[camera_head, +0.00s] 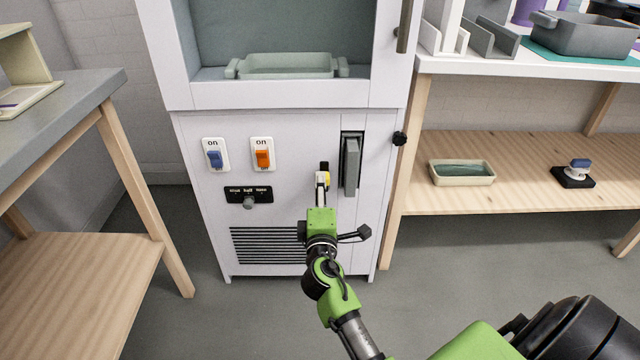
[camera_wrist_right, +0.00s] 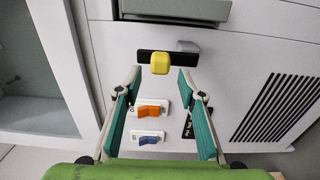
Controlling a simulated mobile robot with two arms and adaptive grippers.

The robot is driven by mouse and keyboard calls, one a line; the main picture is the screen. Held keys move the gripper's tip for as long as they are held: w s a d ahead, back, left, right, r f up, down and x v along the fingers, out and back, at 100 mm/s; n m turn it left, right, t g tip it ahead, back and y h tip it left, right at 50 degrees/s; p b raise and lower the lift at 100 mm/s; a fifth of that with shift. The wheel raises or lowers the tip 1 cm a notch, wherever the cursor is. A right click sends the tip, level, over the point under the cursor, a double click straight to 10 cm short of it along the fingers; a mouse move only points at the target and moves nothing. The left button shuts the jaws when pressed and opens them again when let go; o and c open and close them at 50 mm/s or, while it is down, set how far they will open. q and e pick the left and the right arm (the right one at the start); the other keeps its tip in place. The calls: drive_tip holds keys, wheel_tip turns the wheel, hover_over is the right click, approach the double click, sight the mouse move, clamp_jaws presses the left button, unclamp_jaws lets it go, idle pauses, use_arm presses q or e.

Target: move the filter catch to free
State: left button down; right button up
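The catch that seems to be the filter catch is a yellow knob on a black slot plate, low on the white cabinet front. In the right wrist view the yellow knob (camera_wrist_right: 160,62) stands out from the black plate (camera_wrist_right: 185,59), left of its middle. In the head view the yellow knob (camera_head: 326,180) is partly hidden by my right gripper (camera_head: 322,182). That gripper is open, and in the wrist view its teal-padded fingers (camera_wrist_right: 160,78) stand on both sides of the knob with gaps. I see no contact. My left gripper is not in view.
Beside the catch are a tall grey lever (camera_head: 351,165), an orange switch (camera_head: 263,157), a blue switch (camera_head: 215,157), a small selector knob (camera_head: 249,202) and a vent grille (camera_head: 268,246). A wooden shelf (camera_head: 520,195) stands right, a table (camera_head: 60,120) left.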

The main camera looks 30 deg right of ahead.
drive_tip(key=v, duration=0.9)
drive_tip(key=shift+s, duration=0.2)
idle(0.3)
